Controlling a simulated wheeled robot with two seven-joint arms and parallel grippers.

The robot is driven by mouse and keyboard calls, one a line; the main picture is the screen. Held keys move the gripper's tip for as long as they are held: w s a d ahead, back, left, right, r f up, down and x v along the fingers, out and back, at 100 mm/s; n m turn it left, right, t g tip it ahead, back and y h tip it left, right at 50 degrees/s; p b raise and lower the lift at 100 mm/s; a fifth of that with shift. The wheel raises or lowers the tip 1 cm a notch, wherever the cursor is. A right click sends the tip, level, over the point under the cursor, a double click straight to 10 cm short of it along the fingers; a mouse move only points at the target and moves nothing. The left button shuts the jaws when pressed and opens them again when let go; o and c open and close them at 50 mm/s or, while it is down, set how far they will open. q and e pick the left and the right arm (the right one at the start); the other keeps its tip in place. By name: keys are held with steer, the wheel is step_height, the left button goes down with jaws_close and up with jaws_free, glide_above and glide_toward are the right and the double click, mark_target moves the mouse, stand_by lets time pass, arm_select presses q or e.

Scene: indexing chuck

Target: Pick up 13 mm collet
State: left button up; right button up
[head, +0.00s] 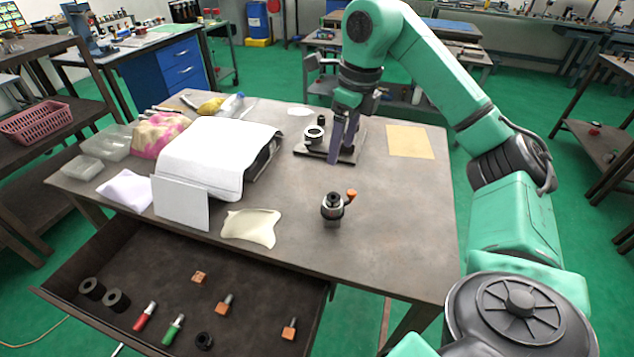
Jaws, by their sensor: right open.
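I cannot tell for sure which thing is the 13 mm collet; no size marking is readable. A small dark ring-shaped part (204,340) lies near the front of the open drawer. A dark chuck-like device (332,207) with an orange-knobbed handle stands on the table's right half. A fixture (314,136) with a pale ring on a dark base plate stands farther back. My right gripper (342,152) points down over the right part of that plate, open, with nothing visible between its fingers. Its fingers partly hide the fixture. My left gripper is not in view.
The open drawer (62,277) holds two black cylinders (104,294), a red-handled tool (145,316), a green-handled tool (173,330) and several orange-brown pieces (225,303). A white-covered bulky item (215,155) fills the table's left middle. The table's right front is clear.

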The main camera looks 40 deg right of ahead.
step_height(320, 180, down, 2)
steer(key=b, duration=0.1)
glide_above(335, 193)
steer(key=s, duration=0.2)
steer(key=f, duration=0.7)
steer(key=shift+w+a, duration=0.15)
steer(key=shift+a, duration=0.2)
steer(key=f, duration=0.2)
steer(key=f+p, duration=0.1)
steer(key=f, duration=0.1)
steer(key=shift+w+a, duration=0.1)
steer(key=shift+w, duration=0.3)
steer(key=c, duration=0.3)
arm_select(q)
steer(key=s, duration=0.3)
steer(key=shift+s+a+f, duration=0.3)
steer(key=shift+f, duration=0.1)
arm_select(e)
jaws_close()
